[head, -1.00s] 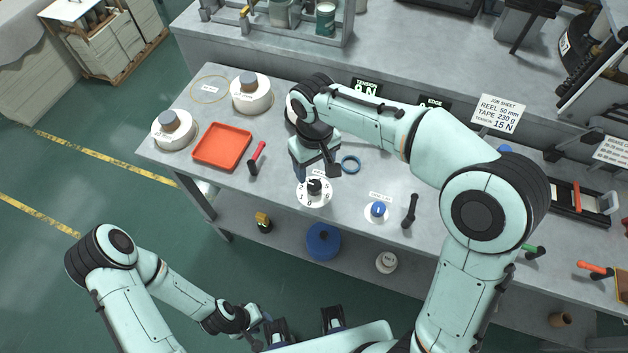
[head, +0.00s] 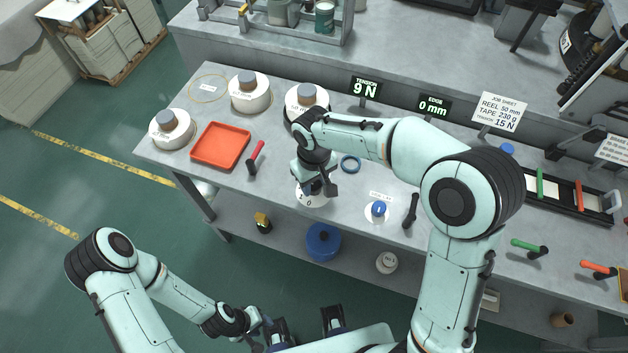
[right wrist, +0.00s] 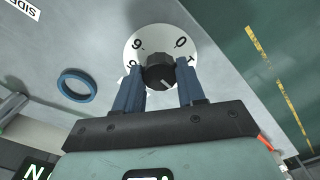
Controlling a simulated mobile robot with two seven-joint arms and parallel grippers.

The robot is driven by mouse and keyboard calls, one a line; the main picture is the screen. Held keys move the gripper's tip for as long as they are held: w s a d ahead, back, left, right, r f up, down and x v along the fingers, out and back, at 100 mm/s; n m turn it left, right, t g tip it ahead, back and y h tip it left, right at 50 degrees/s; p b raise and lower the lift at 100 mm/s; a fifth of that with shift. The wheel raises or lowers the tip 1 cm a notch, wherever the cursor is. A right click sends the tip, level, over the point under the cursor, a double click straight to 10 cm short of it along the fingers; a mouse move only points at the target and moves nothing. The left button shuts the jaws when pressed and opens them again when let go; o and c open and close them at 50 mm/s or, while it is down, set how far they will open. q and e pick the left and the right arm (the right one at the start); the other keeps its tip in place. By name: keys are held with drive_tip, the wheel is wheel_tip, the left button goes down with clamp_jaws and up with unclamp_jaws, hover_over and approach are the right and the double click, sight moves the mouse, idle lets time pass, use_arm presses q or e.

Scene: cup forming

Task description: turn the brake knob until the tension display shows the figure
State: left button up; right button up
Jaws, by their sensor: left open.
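The brake knob (right wrist: 159,71) is black with a pale pointer line, on a white dial (right wrist: 136,45) with figures round it. In the head view the dial (head: 308,202) is partly hidden by my right gripper (head: 318,187). My right gripper points down at the knob; in the right wrist view its two blue fingers (right wrist: 161,88) stand apart, one on each side of the knob. I cannot tell whether they touch it. The tension display (head: 365,88) reads 9 N. The job sheet (head: 499,113) lists tension 15 N. My left gripper (head: 305,328) is open and empty, low in front of the bench.
A blue ring (head: 350,164) lies near the dial and also shows in the right wrist view (right wrist: 77,86). An orange tray (head: 220,146), red-handled tool (head: 256,157) and white reels (head: 250,92) are left.

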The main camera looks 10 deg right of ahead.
sight(314, 185)
drive_tip(key=shift+m, duration=1)
drive_tip(key=o, duration=1)
drive_tip(key=shift+o, duration=0.2)
wheel_tip(314, 185, up, 14)
drive_tip(key=p, duration=0.1)
drive_tip(key=shift+f, duration=0.25)
